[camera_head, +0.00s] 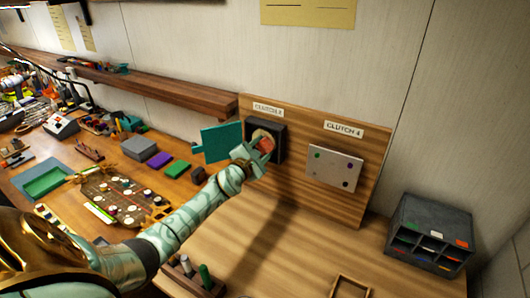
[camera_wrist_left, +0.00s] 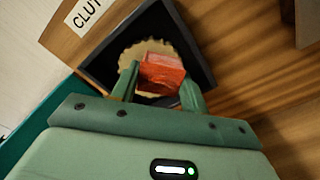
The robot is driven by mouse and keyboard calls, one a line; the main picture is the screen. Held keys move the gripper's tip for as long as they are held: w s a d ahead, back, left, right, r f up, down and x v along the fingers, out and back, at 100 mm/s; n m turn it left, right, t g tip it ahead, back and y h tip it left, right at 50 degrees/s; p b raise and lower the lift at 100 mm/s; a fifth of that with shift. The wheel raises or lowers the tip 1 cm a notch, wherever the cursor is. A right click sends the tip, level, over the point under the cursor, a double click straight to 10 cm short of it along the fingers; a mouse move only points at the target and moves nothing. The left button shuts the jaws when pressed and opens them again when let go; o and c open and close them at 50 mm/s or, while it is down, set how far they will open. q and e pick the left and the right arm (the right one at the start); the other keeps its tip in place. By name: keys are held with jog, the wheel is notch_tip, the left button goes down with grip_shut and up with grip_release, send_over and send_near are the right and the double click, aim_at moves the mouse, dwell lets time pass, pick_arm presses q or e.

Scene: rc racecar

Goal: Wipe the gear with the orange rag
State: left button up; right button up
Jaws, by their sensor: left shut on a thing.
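The gear (camera_wrist_left: 130,54) is a pale gold toothed disc inside a black square housing on an upright wooden board; part of it also shows in the head view (camera_head: 258,134). My left gripper (camera_head: 262,149) is in front of the housing, and it also shows in the left wrist view (camera_wrist_left: 158,88). It is shut on the orange rag (camera_wrist_left: 161,72), a red-orange block-like bundle between its fingers. The rag overlaps the gear's face in the view; I cannot tell whether they touch. The rag and fingers hide the gear's middle and lower part. My right gripper is not in view.
A panel labelled "CLUTCH 4" (camera_head: 334,167) is to the right of the black housing (camera_wrist_left: 188,45) on the board (camera_head: 370,200). A grey drawer unit (camera_head: 430,233) stands at the right. Trays, parts and tools crowd the table's left side. The tabletop below the board is mostly clear.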

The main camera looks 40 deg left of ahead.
pick_arm(q)
jog(key=a+b, duration=0.1)
jog(key=a, duration=0.1)
jog(key=a+b, duration=0.1)
jog(key=a, duration=0.1)
jog(key=shift+s+a+r+b, duration=0.15)
jog(key=shift+s+a+b, duration=0.05)
jog(key=shift+a+b, duration=0.2)
jog(key=s+p, duration=0.1)
jog(key=s, duration=0.1)
jog(key=s+p, duration=0.1)
jog(key=s, duration=0.1)
jog(key=s+p, duration=0.1)
jog(key=shift+s+d, duration=0.35)
jog(key=shift+s, duration=0.05)
jog(key=shift+s, duration=0.1)
